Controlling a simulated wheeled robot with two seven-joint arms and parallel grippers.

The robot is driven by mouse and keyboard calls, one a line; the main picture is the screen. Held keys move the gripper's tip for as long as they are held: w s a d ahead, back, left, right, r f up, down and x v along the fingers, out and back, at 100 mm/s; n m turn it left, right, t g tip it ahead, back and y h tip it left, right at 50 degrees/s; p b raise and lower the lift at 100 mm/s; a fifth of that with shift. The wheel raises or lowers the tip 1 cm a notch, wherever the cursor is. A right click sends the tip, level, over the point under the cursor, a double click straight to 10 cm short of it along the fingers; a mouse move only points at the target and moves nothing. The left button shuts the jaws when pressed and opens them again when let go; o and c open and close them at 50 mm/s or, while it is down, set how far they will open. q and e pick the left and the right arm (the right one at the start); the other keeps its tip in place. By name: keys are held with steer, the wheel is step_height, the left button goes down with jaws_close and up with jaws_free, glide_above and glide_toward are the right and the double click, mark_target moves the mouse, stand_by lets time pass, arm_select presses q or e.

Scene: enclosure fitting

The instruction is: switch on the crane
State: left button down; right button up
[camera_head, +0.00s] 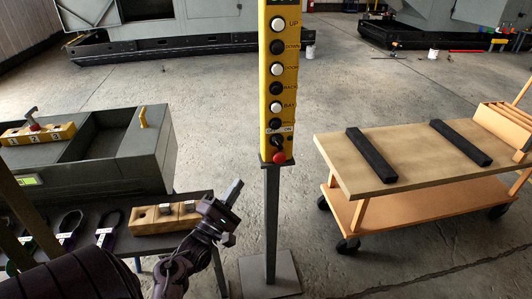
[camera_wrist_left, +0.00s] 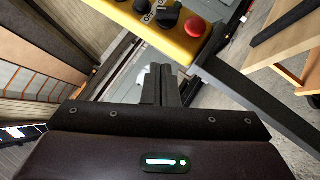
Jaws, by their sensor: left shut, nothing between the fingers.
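The crane control is a yellow pendant box (camera_head: 265,88) on a grey post (camera_head: 272,215) in the middle of the head view. It has a column of white and black buttons, a black rotary switch (camera_head: 277,140) marked ON on one side, and a red button (camera_head: 279,158) at the bottom. In the left wrist view the black rotary switch (camera_wrist_left: 167,18) and the red button (camera_wrist_left: 194,28) show at the top. My left gripper (camera_head: 236,186) is shut and empty, below and left of the box, apart from it. My right gripper is not in view.
A cart with a wooden top (camera_head: 400,165) bearing two black bars stands at the right. At the left are a grey enclosure (camera_head: 150,155) and a dark table with a wooden block (camera_head: 150,222) and labelled straps. Open floor lies behind the post.

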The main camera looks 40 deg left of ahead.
arm_select(q)
steer(key=p, duration=0.2)
glide_toward(272, 138)
steer(key=w+a, duration=0.2)
steer(key=a, duration=0.1)
steer(key=w, duration=0.1)
steer(key=w+d+p, duration=0.1)
steer(key=w+p, duration=0.1)
steer(key=shift+d+r, duration=0.35)
steer(key=shift+w+d+r, duration=0.15)
steer(key=shift+w+d, duration=0.05)
steer(key=shift+d, duration=0.15)
steer(key=shift+w, duration=0.15)
